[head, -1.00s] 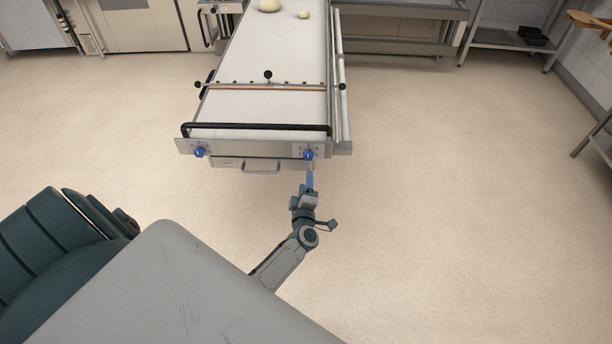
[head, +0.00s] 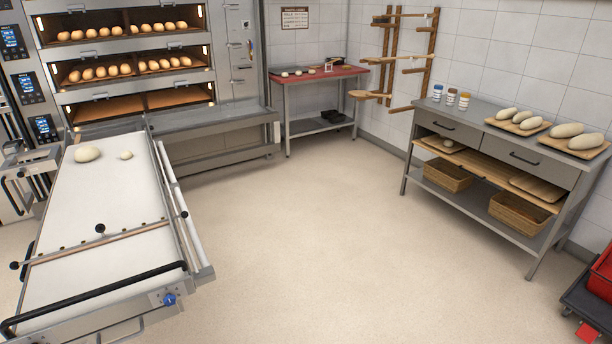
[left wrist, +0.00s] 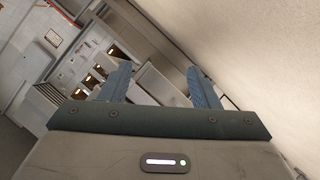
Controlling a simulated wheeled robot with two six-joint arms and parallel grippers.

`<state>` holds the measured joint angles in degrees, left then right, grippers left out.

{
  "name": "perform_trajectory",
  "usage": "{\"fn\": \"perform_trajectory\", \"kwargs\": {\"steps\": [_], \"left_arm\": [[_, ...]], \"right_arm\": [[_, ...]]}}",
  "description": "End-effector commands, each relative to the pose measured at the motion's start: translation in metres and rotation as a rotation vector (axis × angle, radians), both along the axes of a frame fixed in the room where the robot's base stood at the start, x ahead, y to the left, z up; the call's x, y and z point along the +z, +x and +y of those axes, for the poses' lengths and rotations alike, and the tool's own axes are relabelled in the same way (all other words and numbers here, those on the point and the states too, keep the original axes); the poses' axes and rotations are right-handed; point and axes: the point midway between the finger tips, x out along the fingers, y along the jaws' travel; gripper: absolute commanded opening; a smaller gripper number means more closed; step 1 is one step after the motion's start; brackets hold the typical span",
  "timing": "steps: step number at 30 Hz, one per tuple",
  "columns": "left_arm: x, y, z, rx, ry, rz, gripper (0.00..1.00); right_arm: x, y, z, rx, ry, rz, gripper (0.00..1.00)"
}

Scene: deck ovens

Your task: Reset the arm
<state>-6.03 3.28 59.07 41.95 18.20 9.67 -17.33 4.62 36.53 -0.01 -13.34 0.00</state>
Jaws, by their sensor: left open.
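My left gripper (left wrist: 160,88) shows in the left wrist view with its two blue-grey fingers spread apart and nothing between them. Beyond the fingers the tilted room shows, with the oven front and pale wall. Neither of my grippers shows in the head view, and the right gripper is in no view.
A loader table (head: 95,215) with two dough pieces (head: 88,154) stands at left before the deck oven (head: 140,63). A grey workbench (head: 483,115) with loaves and baskets is at right. A red-topped table (head: 318,77) stands at the back. The middle floor is clear.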

Motion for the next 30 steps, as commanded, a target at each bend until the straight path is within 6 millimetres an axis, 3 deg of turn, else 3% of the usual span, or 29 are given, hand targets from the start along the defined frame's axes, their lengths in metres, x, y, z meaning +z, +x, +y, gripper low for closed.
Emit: {"fn": "perform_trajectory", "kwargs": {"steps": [1,3,5,9,15,18,23,30], "left_arm": [[-0.031,-0.029,-0.005,-0.067,0.047,0.104,0.56],[-0.068,-0.068,-0.012,-0.161,0.107,0.24,0.56],[-0.098,-0.104,-0.016,-0.24,0.156,0.355,0.56],[-0.154,-0.195,-0.02,-0.423,0.251,0.613,0.56],[-0.202,-0.324,-0.016,-0.654,0.353,0.934,0.56],[-0.212,-0.368,-0.011,-0.735,0.385,1.04,0.56],[-0.217,-0.404,-0.007,-0.8,0.409,1.125,0.56],[-0.218,-0.408,-0.006,-0.81,0.412,1.135,0.56]], "right_arm": [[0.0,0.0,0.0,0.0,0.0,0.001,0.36],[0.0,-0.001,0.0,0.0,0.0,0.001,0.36],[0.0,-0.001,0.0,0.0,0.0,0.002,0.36],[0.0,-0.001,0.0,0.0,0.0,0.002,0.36],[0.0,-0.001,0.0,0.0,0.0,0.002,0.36],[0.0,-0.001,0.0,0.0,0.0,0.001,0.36],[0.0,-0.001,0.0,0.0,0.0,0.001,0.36],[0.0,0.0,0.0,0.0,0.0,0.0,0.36]]}}
